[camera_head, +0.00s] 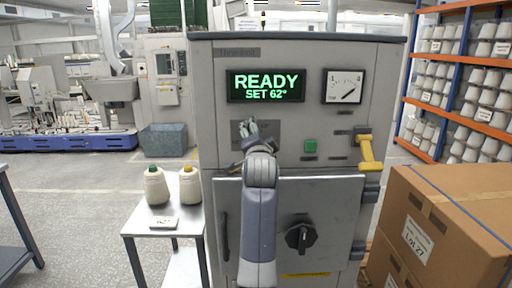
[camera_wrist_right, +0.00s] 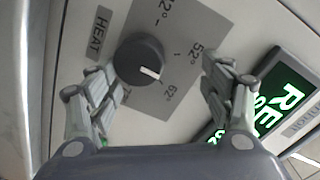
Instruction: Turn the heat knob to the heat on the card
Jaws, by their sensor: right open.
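The round dark heat knob (camera_wrist_right: 140,60) sits on a grey dial plate (camera_wrist_right: 185,25) marked HEAT, with 52° and 62° legible. Its white pointer line is turned toward the 62° mark. My right gripper (camera_wrist_right: 158,85) is open, with one finger on each side of the knob and a gap to each. In the head view my right gripper (camera_head: 247,128) covers the knob. The machine's display (camera_head: 265,86) reads READY, SET 62°. A small white card (camera_head: 164,223) lies on the side table; its print is too small to read. My left gripper is out of view.
A yellow handle (camera_head: 368,152) juts out right of a green button (camera_head: 310,146). A black door knob (camera_head: 301,236) is lower down. Cardboard boxes (camera_head: 450,215) stand at right.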

